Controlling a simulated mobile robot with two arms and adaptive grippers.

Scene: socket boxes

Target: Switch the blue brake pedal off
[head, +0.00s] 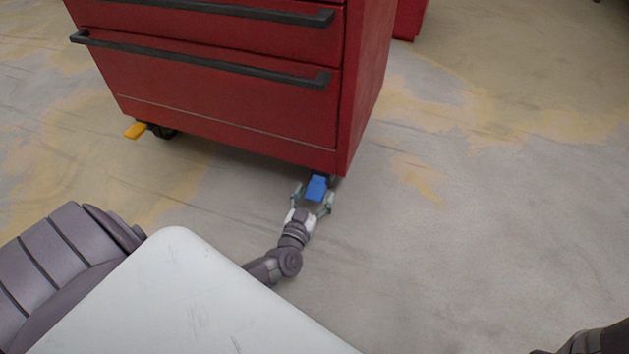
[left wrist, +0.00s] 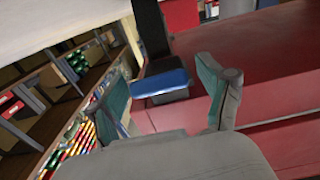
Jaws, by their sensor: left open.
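The blue brake pedal (head: 316,187) is at the lower right corner of the red tool cabinet (head: 230,90), close to the floor. My left gripper (head: 312,199) is open low in front of it, one finger on each side of the pedal. In the left wrist view the blue pedal (left wrist: 161,82) shows between the spread fingers of my left gripper (left wrist: 163,90), with a gap at least on the right side. I cannot tell whether a finger touches it. The pedal's far end is hidden under the cabinet. My right gripper is not in view.
A yellow pedal (head: 136,130) and a black caster (head: 163,131) are under the cabinet's lower left corner. Drawers with black handles (head: 200,60) face me. The floor (head: 480,220) to the right is clear. Shelves with goods (left wrist: 60,80) show in the left wrist view.

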